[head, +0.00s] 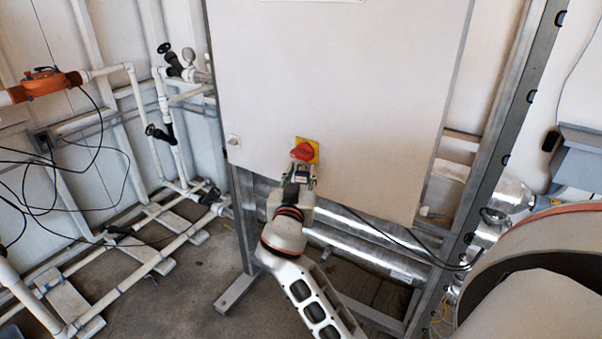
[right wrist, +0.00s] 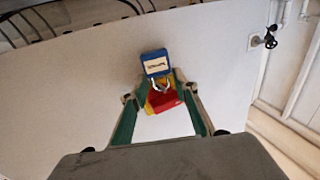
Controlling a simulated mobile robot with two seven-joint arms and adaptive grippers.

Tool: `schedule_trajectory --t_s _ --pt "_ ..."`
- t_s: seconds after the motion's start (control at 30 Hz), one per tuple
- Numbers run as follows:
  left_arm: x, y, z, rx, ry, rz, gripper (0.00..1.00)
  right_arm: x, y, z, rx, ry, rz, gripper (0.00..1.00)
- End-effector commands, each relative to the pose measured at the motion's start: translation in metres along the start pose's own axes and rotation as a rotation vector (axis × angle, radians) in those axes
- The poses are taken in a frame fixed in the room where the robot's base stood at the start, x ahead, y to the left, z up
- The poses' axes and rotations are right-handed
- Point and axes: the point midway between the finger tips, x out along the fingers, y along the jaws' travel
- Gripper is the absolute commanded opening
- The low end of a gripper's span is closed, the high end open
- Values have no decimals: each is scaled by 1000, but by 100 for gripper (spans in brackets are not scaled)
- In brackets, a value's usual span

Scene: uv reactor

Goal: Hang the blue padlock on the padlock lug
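The blue padlock (right wrist: 156,60) with a white label shows in the right wrist view, its shackle pointing towards the red switch handle (right wrist: 164,99). In the head view the red handle (head: 303,151) sits on a yellow plate (head: 314,146) low on the cabinet front. My right gripper (head: 300,176) is just below it, its fingers (right wrist: 161,78) closing in on both sides of the padlock and appearing to hold it. The shackle overlaps the handle area in the wrist view. The lug is not clearly visible, and I cannot tell whether the shackle passes through it. My left gripper is not in view.
The pale cabinet (head: 345,75) stands on a metal frame. Silver pipes (head: 345,235) run below it. White pipes with valves (head: 165,105) are at the left, and a large round vessel (head: 540,270) is at the lower right. A small latch (head: 233,141) sits on the cabinet's left edge.

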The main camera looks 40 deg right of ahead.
Motion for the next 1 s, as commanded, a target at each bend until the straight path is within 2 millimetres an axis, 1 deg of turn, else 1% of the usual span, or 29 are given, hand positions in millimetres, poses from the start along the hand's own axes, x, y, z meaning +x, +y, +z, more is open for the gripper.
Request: schedule_trajectory --t_s 0.37,0.47,0.7,0.8,0.9,1.0 --pt "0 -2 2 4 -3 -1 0 -1 2 0 -1 0 4 46" --pt "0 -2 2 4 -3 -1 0 -10 1 0 1 -1 2 46" --pt "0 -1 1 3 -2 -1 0 -48 1 0 1 -1 3 46" --pt "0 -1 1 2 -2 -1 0 -61 2 0 0 0 4 46" --pt "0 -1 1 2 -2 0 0 -70 2 -1 0 1 4 46" --pt "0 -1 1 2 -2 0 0 -73 1 -1 0 2 4 46"
